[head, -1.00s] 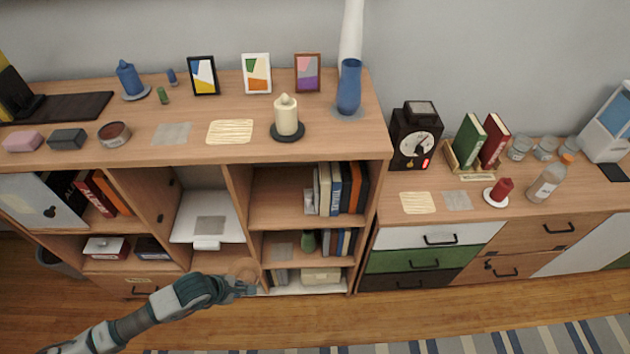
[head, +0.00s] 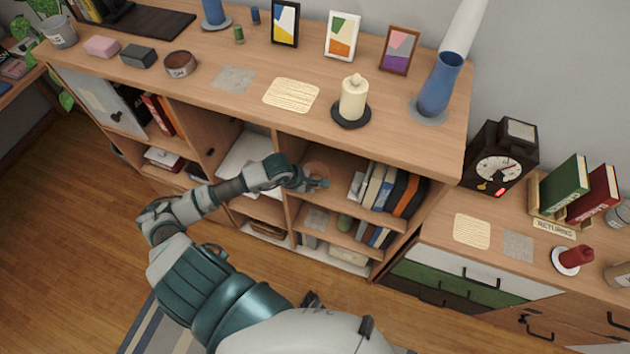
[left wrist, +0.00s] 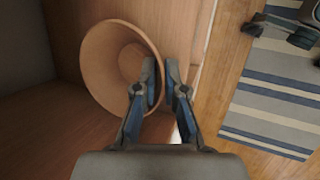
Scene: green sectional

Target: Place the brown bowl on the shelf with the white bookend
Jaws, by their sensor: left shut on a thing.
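The brown bowl (head: 318,168) is in my left gripper (head: 318,184), at the opening of the upper right compartment of the long cabinet. In the left wrist view the bowl (left wrist: 97,62) is tilted with its open side toward the camera. The gripper (left wrist: 166,72) is shut on its rim, one finger inside and one outside. The shelf (head: 340,200) holds a row of upright books at its right. A white upright piece, seemingly the white bookend (head: 356,186), stands at their left end. I cannot tell whether the bowl touches the shelf. My right gripper is out of view.
The shelf left of the books looks free. A divider (head: 283,155) bounds it on the left, and the cabinet top (head: 400,115) overhangs it. A candle (head: 353,100) and a blue vase (head: 439,88) stand above.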

